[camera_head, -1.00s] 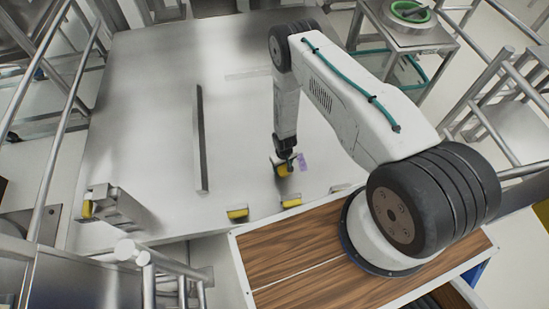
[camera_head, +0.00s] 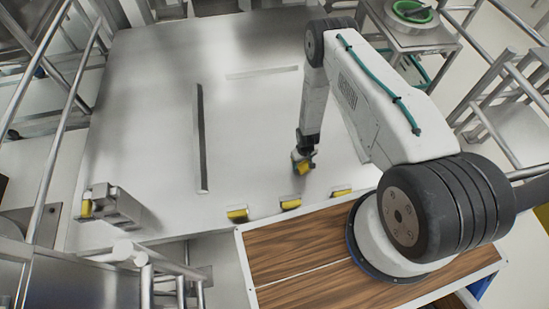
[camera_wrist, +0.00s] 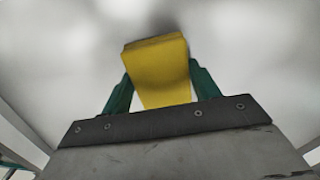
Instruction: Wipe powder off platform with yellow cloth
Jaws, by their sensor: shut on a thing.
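The platform (camera_head: 145,110) is a wide grey metal surface filling the middle of the head view. My gripper (camera_head: 304,160) is low over its right front part, shut on the yellow cloth (camera_head: 302,169). In the wrist view the cloth (camera_wrist: 158,70) is a folded yellow block between the green fingers of my gripper (camera_wrist: 158,88). The blurred grey platform (camera_wrist: 60,60) lies beyond it. I cannot tell whether the cloth touches the platform. I see no clear powder now; any under the cloth or gripper is hidden.
Yellow-marked pieces (camera_head: 237,213), (camera_head: 290,205) and (camera_head: 342,191) line the platform's front edge. A long dark slot or strip (camera_head: 201,140) and a lighter one (camera_head: 262,72) lie on the platform. Metal rails (camera_head: 58,150) stand at left. A metal stand (camera_head: 410,35) is at back right.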

